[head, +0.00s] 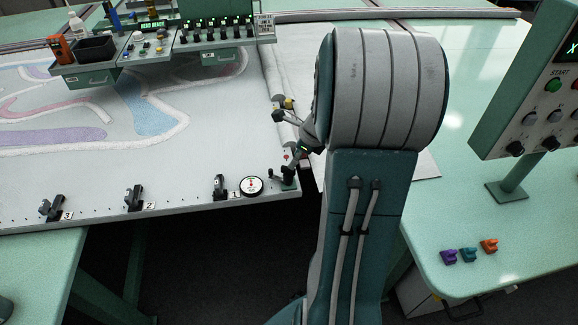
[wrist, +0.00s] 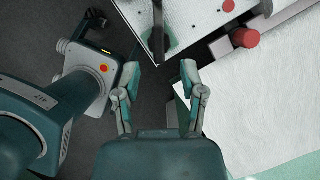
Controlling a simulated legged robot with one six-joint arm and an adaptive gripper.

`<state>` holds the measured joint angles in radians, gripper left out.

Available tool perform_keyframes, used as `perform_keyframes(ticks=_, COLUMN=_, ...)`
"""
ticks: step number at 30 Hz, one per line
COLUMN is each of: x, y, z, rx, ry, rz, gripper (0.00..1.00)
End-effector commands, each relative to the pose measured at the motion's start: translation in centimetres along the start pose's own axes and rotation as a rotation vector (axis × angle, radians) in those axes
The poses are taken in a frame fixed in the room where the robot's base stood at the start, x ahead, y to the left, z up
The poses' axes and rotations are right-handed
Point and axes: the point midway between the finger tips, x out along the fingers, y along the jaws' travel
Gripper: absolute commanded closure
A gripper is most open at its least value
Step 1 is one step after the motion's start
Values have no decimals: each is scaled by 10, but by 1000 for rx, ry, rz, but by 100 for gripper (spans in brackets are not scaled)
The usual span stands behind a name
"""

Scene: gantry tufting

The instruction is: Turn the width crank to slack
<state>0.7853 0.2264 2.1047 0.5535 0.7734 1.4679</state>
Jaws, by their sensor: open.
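The width crank (head: 284,178) stands on a small teal base at the near right corner of the white frame table, beside a round white dial (head: 252,186). In the wrist view a dark bar (wrist: 158,28), which looks like the crank's handle, runs down from the top edge over a teal plate. My gripper (wrist: 158,68) is open and empty. Its two fingertips lie on either side of the bar's lower end in that view; the height between them cannot be told. In the head view my gripper is small and partly hidden behind my arm.
Several black clamps (head: 135,198) line the table's front edge. A control console (head: 195,38) stands at the back left. A panel with a START button (head: 545,90) and several small coloured pieces (head: 469,255) are at the right.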

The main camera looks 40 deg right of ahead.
Motion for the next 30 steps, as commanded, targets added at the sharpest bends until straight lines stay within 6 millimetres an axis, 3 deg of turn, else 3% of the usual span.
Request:
perform_keyframes(ticks=3, x=22, y=1, z=0, rx=0, ry=1, rz=5, gripper=47)
perform_keyframes(ticks=9, x=45, y=1, z=0, rx=-2, ry=1, rz=3, gripper=47)
perform_keyframes(ticks=19, x=49, y=0, z=0, rx=-3, ry=0, rz=0, gripper=47)
perform_keyframes(ticks=20, x=49, y=0, z=0, rx=-3, ry=0, rz=0, gripper=56)
perform_keyframes(ticks=21, x=49, y=0, z=0, rx=-3, ry=0, rz=0, gripper=74)
perform_keyframes(ticks=23, x=49, y=0, z=0, rx=-3, ry=0, rz=0, gripper=100)
perform_keyframes(ticks=30, x=49, y=0, z=0, rx=-3, ry=0, rz=0, gripper=100)
